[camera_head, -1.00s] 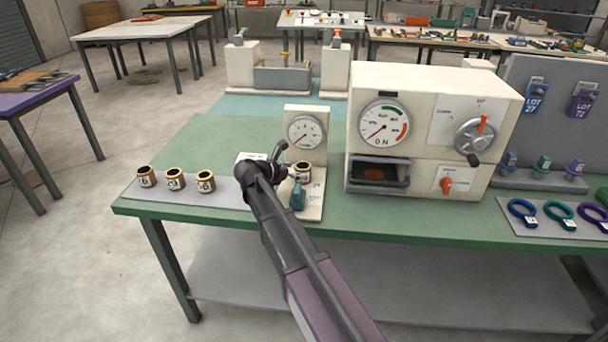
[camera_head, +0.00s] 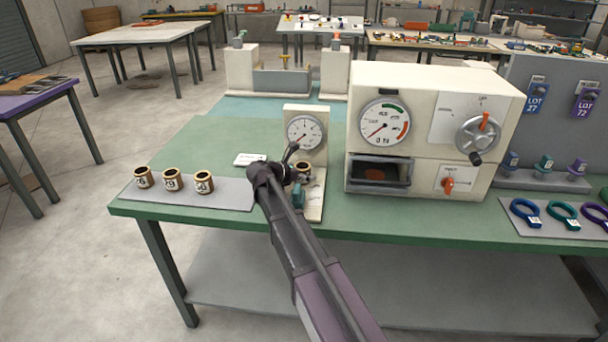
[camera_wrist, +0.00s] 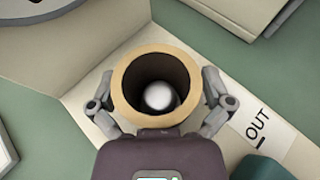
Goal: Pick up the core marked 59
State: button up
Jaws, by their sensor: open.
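A core (camera_wrist: 137,72) with a tan rim and dark bore stands on the cream gauge stand (camera_head: 313,205); a pale rounded thing shows inside its bore. My gripper (camera_wrist: 157,88) is open, with one finger on each side of this core; I cannot tell if they touch it. In the head view the core (camera_head: 304,167) is partly hidden by my gripper (camera_head: 294,174), and its mark cannot be read. Three more cores, the left (camera_head: 143,178), middle (camera_head: 172,179) and right one (camera_head: 204,182), stand upright on a grey mat (camera_head: 232,196). Their marks are too small to read surely; the middle may read 59.
The stand's dial (camera_head: 306,132) rises behind the core. A cream machine (camera_head: 430,85) with an open drawer (camera_head: 380,172) stands to the right. A white card (camera_head: 249,159) lies left of the stand. A teal thing (camera_wrist: 262,168) and an OUT label (camera_wrist: 258,126) are close to my gripper.

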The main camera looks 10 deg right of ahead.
jog(key=c, duration=1)
jog(key=shift+r, duration=0.15)
notch_tip(320, 180, up, 28)
jog(key=p, duration=2.8)
